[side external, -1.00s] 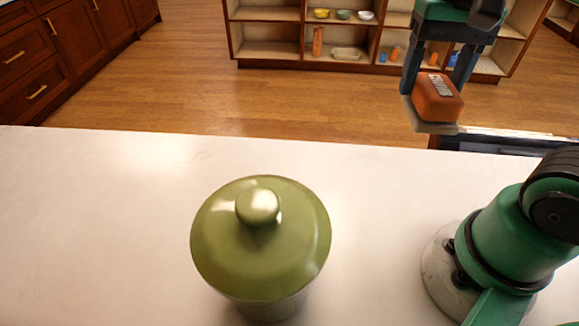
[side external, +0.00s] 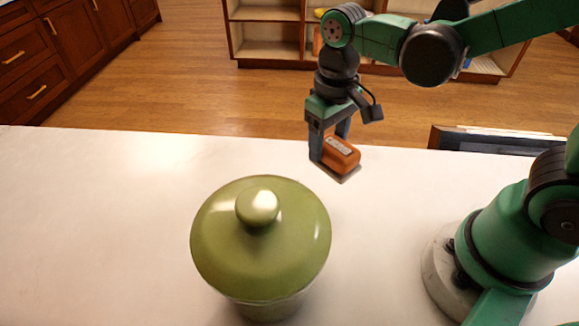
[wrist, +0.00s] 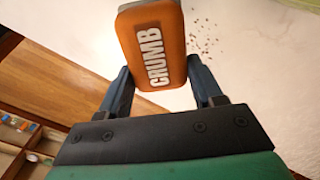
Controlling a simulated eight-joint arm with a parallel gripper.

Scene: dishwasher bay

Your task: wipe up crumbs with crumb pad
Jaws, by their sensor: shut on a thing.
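The crumb pad (side external: 341,154) is an orange block with a pale flat base and the word CRUMB on it. My gripper (side external: 330,150) is shut on it and holds it tilted above the counter, behind and right of the green canister. In the wrist view the crumb pad (wrist: 153,45) sits between the two fingers of my gripper (wrist: 160,80). Small dark crumbs (wrist: 204,40) lie scattered on the white counter, to the right of the pad in that view. I cannot make out the crumbs in the side external view, where the canister may hide them.
A green lidded canister (side external: 260,240) stands on the white counter (side external: 90,220), front and centre. A dark-framed open part (side external: 490,141) is at the counter's back right edge. Shelves (side external: 265,35) stand across the wooden floor. The counter's left side is clear.

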